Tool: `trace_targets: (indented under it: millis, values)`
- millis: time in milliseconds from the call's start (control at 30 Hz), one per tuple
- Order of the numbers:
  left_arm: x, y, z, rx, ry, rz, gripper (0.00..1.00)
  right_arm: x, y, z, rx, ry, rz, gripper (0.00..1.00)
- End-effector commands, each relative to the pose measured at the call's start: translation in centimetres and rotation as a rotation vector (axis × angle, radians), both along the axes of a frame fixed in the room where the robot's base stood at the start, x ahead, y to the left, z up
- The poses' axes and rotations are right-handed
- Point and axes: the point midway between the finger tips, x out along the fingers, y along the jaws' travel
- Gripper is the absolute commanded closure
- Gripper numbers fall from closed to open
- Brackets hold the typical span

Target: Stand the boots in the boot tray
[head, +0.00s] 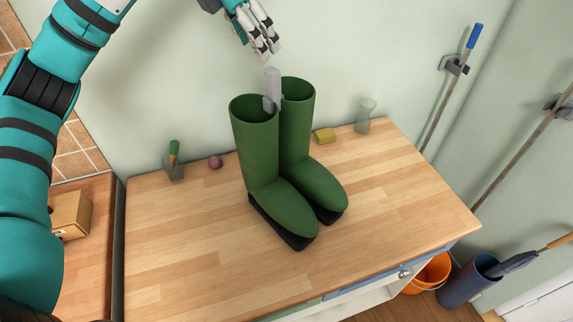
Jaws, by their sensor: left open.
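A pair of green boots (265,165) with black soles stands upright, side by side, on the wooden worktop. A light grey upright piece (271,88) sits between their tops and seems to join them. My left gripper (268,54) is open and empty, pointing down just above the grey piece and apart from it. No boot tray can be made out in the head view. My right gripper is not in view.
A glass with a green item (174,163), a small reddish ball (215,162), a yellow sponge (325,135) and a clear glass (365,115) stand along the back. An orange bucket (430,274) is on the floor. The worktop's right side (400,190) is clear.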

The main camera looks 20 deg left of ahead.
Motion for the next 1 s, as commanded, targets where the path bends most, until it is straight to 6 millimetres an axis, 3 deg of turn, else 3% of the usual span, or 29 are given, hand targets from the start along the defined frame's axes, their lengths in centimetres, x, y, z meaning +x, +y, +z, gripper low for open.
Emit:
trace_targets:
  millis: [100, 433, 700, 1000]
  values:
    - [0.6, -0.5, -1.8, 0.000, 0.003, -0.001, 0.44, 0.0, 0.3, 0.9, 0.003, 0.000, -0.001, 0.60]
    - [1.4, -1.3, -4.3, 0.000, 0.002, -0.002, 0.44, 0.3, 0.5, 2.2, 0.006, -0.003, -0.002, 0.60]
    - [2.4, -2.4, -7.6, -0.002, 0.001, -0.001, 0.44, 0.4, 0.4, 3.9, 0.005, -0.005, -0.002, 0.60]
    - [2.5, -2.5, -8.1, -0.002, -0.001, -0.001, 0.47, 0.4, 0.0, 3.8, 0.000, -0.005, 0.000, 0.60]
